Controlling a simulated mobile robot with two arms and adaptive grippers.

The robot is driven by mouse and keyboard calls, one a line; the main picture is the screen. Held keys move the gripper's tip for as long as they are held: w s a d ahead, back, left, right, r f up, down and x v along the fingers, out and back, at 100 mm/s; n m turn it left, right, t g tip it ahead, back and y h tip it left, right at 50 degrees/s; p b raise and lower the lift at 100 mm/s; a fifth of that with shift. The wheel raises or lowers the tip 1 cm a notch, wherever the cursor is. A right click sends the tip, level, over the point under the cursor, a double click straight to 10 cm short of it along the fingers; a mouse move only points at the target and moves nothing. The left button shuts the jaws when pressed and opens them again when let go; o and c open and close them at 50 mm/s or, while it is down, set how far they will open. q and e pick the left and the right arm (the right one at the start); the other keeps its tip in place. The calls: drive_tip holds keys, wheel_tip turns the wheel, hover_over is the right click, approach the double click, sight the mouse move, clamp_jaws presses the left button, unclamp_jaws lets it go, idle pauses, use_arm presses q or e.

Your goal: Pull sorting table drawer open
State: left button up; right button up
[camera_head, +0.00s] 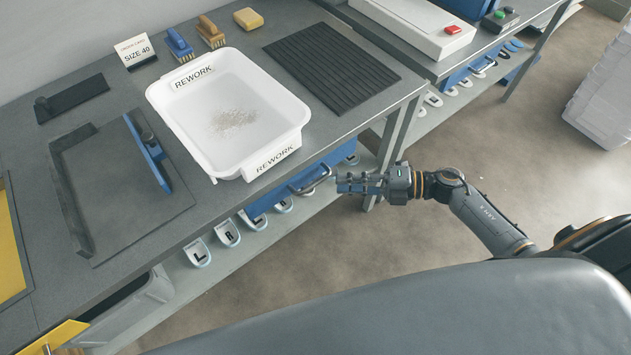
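The sorting table (215,255) runs along the left of the view. A blue drawer (267,203) sits under its front edge, below the white bin, and looks shut or nearly so. A curved metal handle (313,184) stands out from the drawer front. My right gripper (341,183) comes in from the right, level with the handle and just beside its right end. I cannot tell whether the fingers touch the handle, or how far apart they are. My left gripper is not in view.
A white REWORK bin (296,134) and a black ribbed mat (332,70) lie on the table. Insoles marked with letters (228,233) sit on the shelf below. A second table (415,65) stands behind at right. The floor in front is clear.

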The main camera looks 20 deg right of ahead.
sight(316, 181)
drive_tip(key=x, duration=0.7)
drive_tip(key=shift+w+a+f, duration=0.1)
drive_tip(key=shift+w+a, duration=0.2)
drive_tip(key=shift+c, duration=0.4)
clamp_jaws()
